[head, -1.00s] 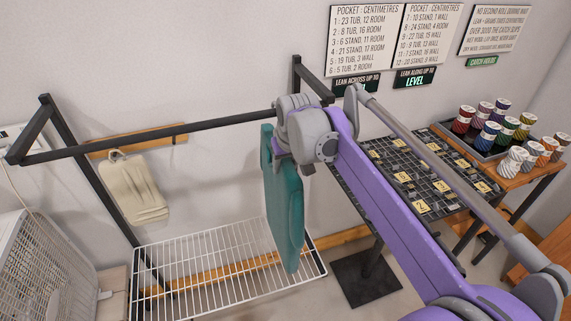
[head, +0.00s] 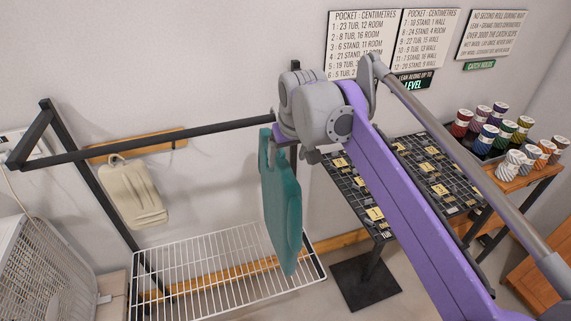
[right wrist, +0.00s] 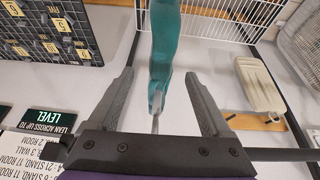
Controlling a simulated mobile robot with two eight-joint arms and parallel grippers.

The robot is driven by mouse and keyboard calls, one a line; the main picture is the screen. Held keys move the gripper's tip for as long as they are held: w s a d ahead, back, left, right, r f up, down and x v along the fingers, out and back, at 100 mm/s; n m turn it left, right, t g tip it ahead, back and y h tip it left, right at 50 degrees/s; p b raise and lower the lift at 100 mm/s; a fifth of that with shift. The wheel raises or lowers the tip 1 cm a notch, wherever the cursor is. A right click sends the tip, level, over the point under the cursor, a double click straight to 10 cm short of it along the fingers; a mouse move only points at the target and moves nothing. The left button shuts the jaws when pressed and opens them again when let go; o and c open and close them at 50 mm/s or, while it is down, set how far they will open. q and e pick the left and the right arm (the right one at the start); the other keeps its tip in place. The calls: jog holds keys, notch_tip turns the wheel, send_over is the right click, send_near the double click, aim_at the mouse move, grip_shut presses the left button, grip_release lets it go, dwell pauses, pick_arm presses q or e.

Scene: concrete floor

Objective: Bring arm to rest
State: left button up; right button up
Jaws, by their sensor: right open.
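My right arm reaches in from the lower right of the head view, with its wrist at the right part of the dark rail. My right gripper (right wrist: 160,74) is open, its two fingers apart on either side of the top of a teal bottle-shaped item. That teal item (head: 282,215) hangs at the rail, above a white wire rack; it also shows in the right wrist view (right wrist: 165,45). A thin light piece shows at its top between the fingers. My wrist hides its upper attachment in the head view. My left gripper is not in view.
The dark rail (head: 150,145) spans above the wire rack (head: 215,270). A beige bottle-shaped item (head: 135,192) hangs from a wooden wall strip. A black gridded board (head: 345,185) on a stand and several striped spools (head: 488,137) are at right. Signs hang on the wall.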

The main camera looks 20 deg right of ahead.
jog(key=v, duration=0.3)
jog(key=shift+s+r, duration=0.1)
jog(key=shift+r, duration=0.15)
jog(key=s+f, duration=2.5)
jog(key=shift+f+t, duration=0.3)
jog(key=shift+t, duration=0.1)
jog(key=shift+d, duration=0.1)
